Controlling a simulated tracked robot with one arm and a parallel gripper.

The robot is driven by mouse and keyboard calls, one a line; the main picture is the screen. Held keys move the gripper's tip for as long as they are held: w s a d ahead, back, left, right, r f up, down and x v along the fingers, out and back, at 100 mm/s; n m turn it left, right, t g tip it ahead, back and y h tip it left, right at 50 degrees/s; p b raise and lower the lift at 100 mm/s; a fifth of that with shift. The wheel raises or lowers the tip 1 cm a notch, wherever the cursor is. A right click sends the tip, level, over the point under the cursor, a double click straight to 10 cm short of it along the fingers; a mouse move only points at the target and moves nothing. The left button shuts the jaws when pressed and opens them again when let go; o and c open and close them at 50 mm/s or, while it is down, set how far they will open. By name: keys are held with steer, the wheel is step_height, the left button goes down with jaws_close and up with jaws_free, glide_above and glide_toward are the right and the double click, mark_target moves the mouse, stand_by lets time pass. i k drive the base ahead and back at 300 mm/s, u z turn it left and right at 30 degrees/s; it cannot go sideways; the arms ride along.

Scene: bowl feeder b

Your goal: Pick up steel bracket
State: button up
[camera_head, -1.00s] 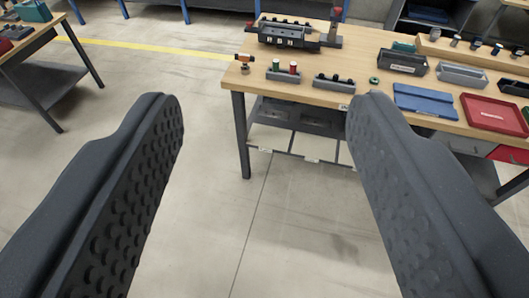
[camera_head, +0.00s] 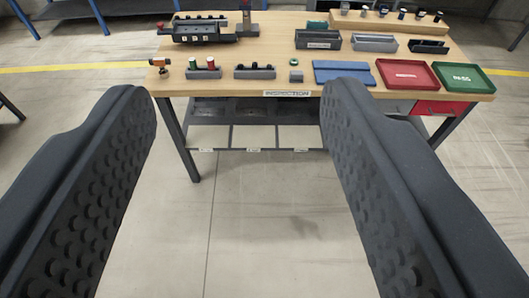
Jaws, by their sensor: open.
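My gripper (camera_head: 241,92) is open and empty, with its two dark, studded fingers wide apart in the foreground. The wooden inspection bench (camera_head: 270,50) stands beyond the fingertips, at the top of the view. I cannot pick out the steel bracket with certainty. A small grey piece (camera_head: 296,76) lies near the bench's front edge, beside a small green ring (camera_head: 293,62), but it is too small to tell what it is. The right finger hides part of the bench front.
On the bench are a dark fixture (camera_head: 200,30), a small orange-and-dark item (camera_head: 160,65), a blue mat (camera_head: 343,72), a red tray (camera_head: 406,75), a green tray (camera_head: 462,78) and a grey open bin (camera_head: 375,43). The floor before the bench is clear.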

mark_target(176, 29)
steer(key=z, duration=0.2)
steer(key=i, duration=0.7)
steer(key=u, duration=0.5)
steer(key=i, duration=2.65)
steer(key=z, duration=0.35)
